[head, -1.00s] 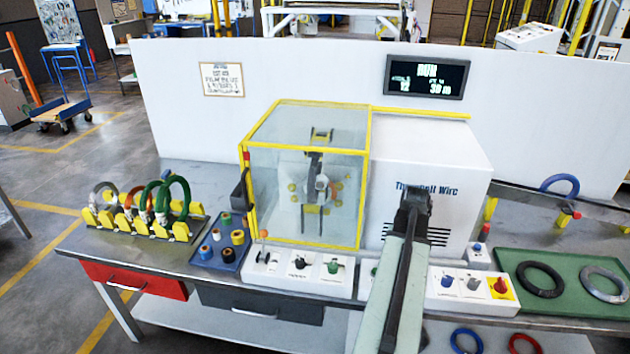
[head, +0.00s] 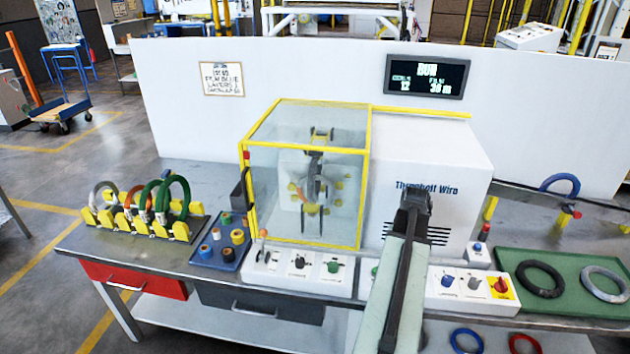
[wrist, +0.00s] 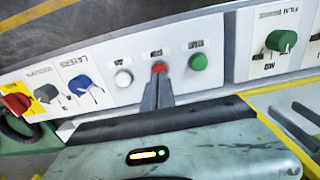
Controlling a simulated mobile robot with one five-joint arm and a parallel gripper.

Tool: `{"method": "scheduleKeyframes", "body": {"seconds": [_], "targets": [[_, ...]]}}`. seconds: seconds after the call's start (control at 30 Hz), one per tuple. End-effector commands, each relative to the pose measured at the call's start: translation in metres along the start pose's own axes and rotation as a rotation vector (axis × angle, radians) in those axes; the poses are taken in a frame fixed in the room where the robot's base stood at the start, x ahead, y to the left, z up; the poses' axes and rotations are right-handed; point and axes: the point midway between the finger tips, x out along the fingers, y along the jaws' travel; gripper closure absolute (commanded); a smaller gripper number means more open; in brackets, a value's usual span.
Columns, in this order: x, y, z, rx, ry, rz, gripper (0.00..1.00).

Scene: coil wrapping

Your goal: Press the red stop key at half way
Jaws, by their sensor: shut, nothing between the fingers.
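In the wrist view the red key (wrist: 159,67) sits on the white panel between a white button (wrist: 124,78) and a green button (wrist: 199,62). My gripper (wrist: 158,80) is shut and empty, with its tips right in front of the red key, overlapping its lower edge. I cannot tell whether they touch it. In the head view my arm hides the red key and the gripper. The dark display (head: 427,77) on the white wall reads RUN, with smaller figures that look like 12 and 30. The winding ring (head: 318,188) is inside the clear yellow-framed guard (head: 306,118).
Near the key are the blue layers knob (wrist: 80,85), a red switch on a yellow plate (wrist: 17,104) and the green film knob (wrist: 281,41). On the bench are a coil rack (head: 140,228), a blue tray (head: 213,260) and a green mat (head: 510,259) with coils.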

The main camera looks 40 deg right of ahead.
Motion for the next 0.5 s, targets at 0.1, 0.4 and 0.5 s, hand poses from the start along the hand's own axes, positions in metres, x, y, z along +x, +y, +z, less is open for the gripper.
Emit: {"method": "scheduleKeyframes", "body": {"seconds": [0.1,0.4,0.5], "targets": [[0.007,0.0,0.0,0.0,0.0,0.0,1.0],[0.019,0.0,0.0,0.0,0.0,0.0,1.0],[0.024,0.0,0.0,0.0,0.0,0.0,1.0]]}}
